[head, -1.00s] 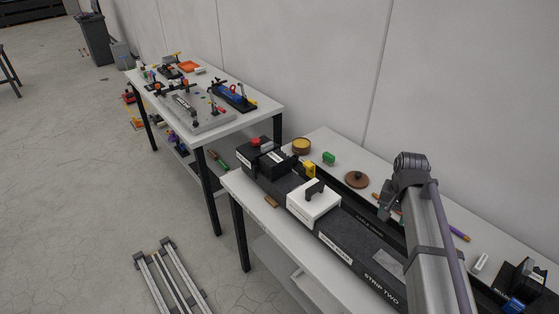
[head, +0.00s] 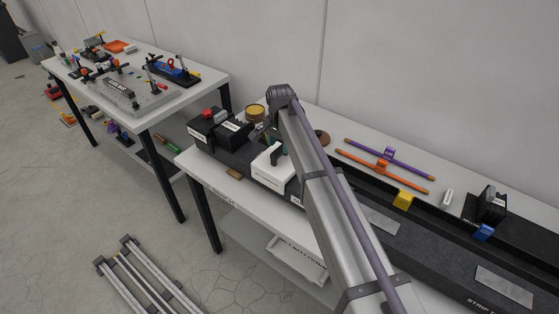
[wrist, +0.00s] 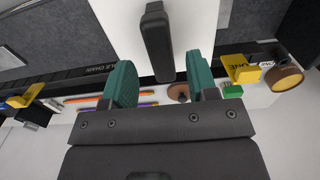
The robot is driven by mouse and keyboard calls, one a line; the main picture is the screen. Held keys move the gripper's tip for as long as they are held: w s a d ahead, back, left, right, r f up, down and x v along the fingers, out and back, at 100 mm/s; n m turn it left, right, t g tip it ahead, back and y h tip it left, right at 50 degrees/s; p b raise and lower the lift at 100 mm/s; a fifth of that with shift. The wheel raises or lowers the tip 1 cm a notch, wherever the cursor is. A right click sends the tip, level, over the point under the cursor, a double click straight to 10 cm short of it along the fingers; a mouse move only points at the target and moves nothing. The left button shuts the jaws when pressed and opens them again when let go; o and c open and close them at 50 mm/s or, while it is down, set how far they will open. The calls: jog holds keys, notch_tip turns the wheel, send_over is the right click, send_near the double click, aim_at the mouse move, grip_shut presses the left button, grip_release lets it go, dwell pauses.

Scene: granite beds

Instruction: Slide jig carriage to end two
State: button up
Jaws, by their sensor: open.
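The jig carriage (head: 268,172) is a white block with a dark upright handle, sitting on the dark granite bed (head: 385,250) near its left end. The wrist view shows the carriage (wrist: 198,22) and its black handle (wrist: 157,42) close up. My gripper (wrist: 158,80) is open, its two teal fingers apart. The handle appears in line with the gap between them; I cannot tell how deep it sits. My arm hides part of the carriage and bed in the head view.
A black block with a red knob (head: 208,114) is at the bed's left end. A black block (head: 490,205) with a blue piece (head: 484,232) is at the right. Purple (head: 400,160) and orange (head: 375,170) rods lie behind the bed. A cluttered second table (head: 195,90) stands left.

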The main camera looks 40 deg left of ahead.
aim_at(280, 162)
notch_tip(280, 162, down, 3)
jog(key=shift+a+r+b, duration=0.1)
jog(key=shift+b, duration=0.5)
jog(key=shift+r, duration=0.15)
grip_shut()
